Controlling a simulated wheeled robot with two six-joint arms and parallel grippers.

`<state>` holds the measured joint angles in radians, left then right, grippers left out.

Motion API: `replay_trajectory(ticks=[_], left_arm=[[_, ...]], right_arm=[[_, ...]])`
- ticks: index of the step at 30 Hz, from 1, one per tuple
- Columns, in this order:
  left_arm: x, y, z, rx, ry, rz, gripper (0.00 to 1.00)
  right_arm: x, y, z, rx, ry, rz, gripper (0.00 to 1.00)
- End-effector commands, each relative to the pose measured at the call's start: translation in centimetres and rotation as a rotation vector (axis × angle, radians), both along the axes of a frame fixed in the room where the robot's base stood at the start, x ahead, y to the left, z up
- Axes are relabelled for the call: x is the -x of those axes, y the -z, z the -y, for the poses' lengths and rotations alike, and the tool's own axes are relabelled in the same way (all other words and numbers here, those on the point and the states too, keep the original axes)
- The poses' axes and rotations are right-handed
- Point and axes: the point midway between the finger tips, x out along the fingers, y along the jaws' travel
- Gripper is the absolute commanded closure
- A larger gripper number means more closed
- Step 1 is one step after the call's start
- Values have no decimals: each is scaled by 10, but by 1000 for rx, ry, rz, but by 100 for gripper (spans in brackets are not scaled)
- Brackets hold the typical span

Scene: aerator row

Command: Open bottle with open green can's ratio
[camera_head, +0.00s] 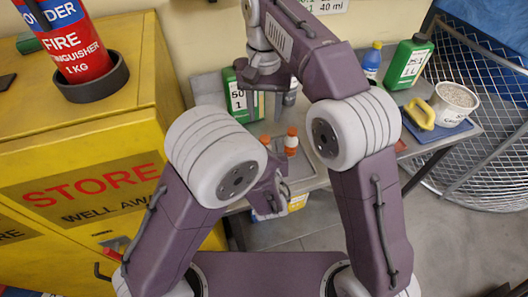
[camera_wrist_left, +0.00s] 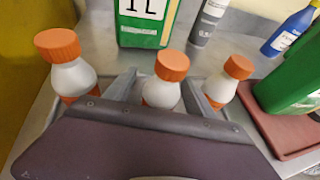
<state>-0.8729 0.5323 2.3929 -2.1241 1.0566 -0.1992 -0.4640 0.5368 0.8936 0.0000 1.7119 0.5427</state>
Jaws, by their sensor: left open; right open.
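In the left wrist view three white bottles with orange caps stand in a row: left bottle (camera_wrist_left: 70,78), middle bottle (camera_wrist_left: 160,93) and right bottle (camera_wrist_left: 222,88). My left gripper (camera_wrist_left: 158,90) is open, its fingers on either side of the middle bottle; contact is unclear. In the head view two orange caps (camera_head: 291,138) show above it. A green can (camera_head: 238,97) with a white label stands behind the row, partly behind my open right gripper (camera_head: 267,100). Another green can (camera_head: 410,62) is at the back right. Whether any can is open is unclear.
A grey bottle (camera_wrist_left: 208,22) stands behind the row. The yellow cabinet (camera_head: 80,130) is on the left.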

Motion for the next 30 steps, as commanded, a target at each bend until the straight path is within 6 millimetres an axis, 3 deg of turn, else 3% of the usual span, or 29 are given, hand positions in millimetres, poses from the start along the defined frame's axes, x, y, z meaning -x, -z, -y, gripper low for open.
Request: replay_trajectory(ticks=[11,18,22,23,26,30], left_arm=[[-10,4,-1,0,0,0,36],[-10,4,-1,0,0,-1,100],[-10,4,-1,0,0,-1,100],[-10,4,-1,0,0,-1,100],[-10,4,-1,0,0,0,100],[-10,4,-1,0,0,0,100]], right_arm=[[0,0,0,0,0,0,56],[0,0,0,0,0,0,56],[0,0,0,0,0,1,56],[0,0,0,0,1,1,64],[0,0,0,0,50,1,65],[0,0,0,1,347,2,65]])
